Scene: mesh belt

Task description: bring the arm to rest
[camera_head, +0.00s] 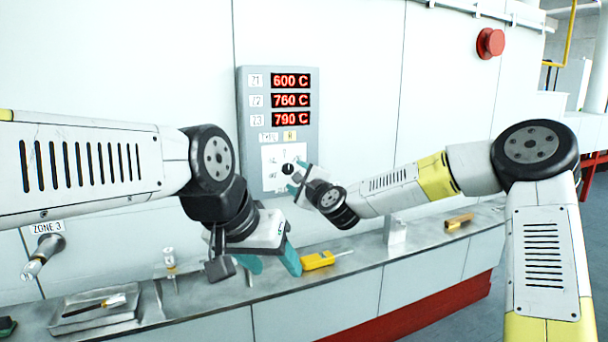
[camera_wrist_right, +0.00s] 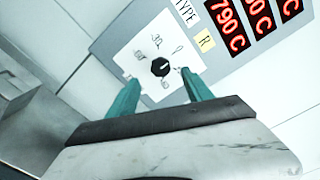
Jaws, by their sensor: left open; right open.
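My right arm reaches in from the right in the head view. Its gripper (camera_head: 296,177) is open in front of the white dial plate of the wall panel. The black knob (camera_head: 288,169) shows just beside the fingertips. In the right wrist view the teal fingers (camera_wrist_right: 158,82) are spread, and the knob (camera_wrist_right: 160,67) lies between and just beyond their tips; I cannot tell whether they touch it. My left gripper (camera_head: 271,262) points down, open and empty, above the ledge near a yellow tool (camera_head: 318,261).
The grey panel (camera_head: 244,120) shows red readouts of 600, 760 and 790 C. A metal ledge (camera_head: 352,264) runs below it. It carries a tray (camera_head: 66,326), a small light block (camera_head: 396,238) and a brown-yellow item (camera_head: 458,222). A red button (camera_head: 490,43) sits high on the wall.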

